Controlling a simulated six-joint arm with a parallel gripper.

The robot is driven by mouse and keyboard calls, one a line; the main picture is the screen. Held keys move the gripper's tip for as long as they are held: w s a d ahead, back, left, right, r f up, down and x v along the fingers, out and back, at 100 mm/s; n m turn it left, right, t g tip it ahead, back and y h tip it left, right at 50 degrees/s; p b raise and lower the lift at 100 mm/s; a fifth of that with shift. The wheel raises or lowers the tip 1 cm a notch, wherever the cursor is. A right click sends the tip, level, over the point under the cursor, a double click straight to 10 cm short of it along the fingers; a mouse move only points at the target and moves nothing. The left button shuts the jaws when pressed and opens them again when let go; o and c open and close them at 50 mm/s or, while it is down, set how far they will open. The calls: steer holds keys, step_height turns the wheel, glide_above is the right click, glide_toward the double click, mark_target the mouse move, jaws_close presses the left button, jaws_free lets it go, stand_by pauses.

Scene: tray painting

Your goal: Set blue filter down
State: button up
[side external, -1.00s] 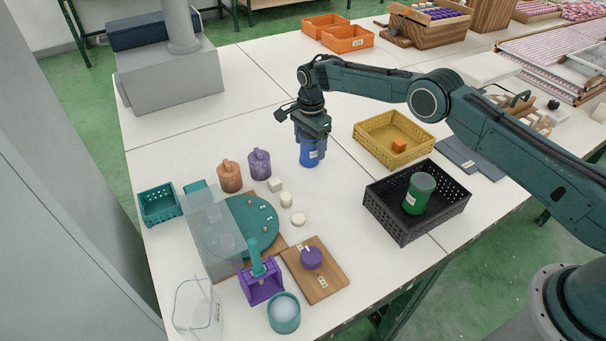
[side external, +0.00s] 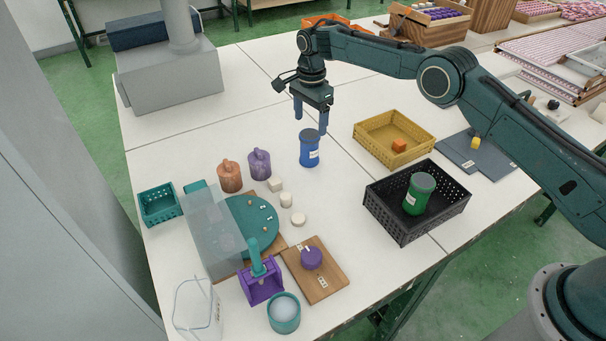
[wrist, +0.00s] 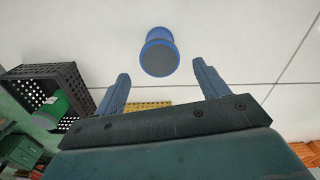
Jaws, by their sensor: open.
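The blue filter (side external: 309,150) is a blue cylinder with a dark grey top and a white label. It stands upright on the white table, apart from everything else. My gripper (side external: 311,123) is open and empty above it, with its fingers clear of the filter in the side view. In the wrist view the filter (wrist: 159,54) shows beyond the fingertips of my gripper (wrist: 160,75), with its dark end facing the camera.
A black crate (side external: 447,221) holds a green canister (side external: 417,194). A yellow crate (side external: 372,149) holds an orange block (side external: 399,146). An orange and a purple canister (side external: 259,164) stand left of the filter, near several pale blocks. The table behind the filter is clear.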

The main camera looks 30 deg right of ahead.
steer(key=shift+r, duration=2.1)
steer(key=s+d+r+n+t, duration=0.1)
steer(key=s+d+r+n, duration=0.15)
steer(key=r, duration=0.55)
steer(key=s+d+r+n, duration=0.2)
steer(key=s+r, duration=0.2)
steer(key=r, duration=0.4)
steer(key=s+d+r+n+t, duration=0.1)
steer(key=s+d+r+n, duration=0.1)
steer(key=s+r, duration=0.3)
steer(key=s+d+r+n+t, duration=0.15)
steer(key=s+r, duration=0.25)
steer(key=s, duration=0.4)
steer(key=s+d+n, duration=0.3)
steer(key=s+n, duration=0.1)
steer(key=s, duration=1.1)
steer(key=s+f+n+t, duration=0.2)
steer(key=s+f, duration=0.4)
steer(key=s, duration=0.7)
steer(key=shift+d+n, duration=0.4)
steer(key=shift+n, duration=0.5)
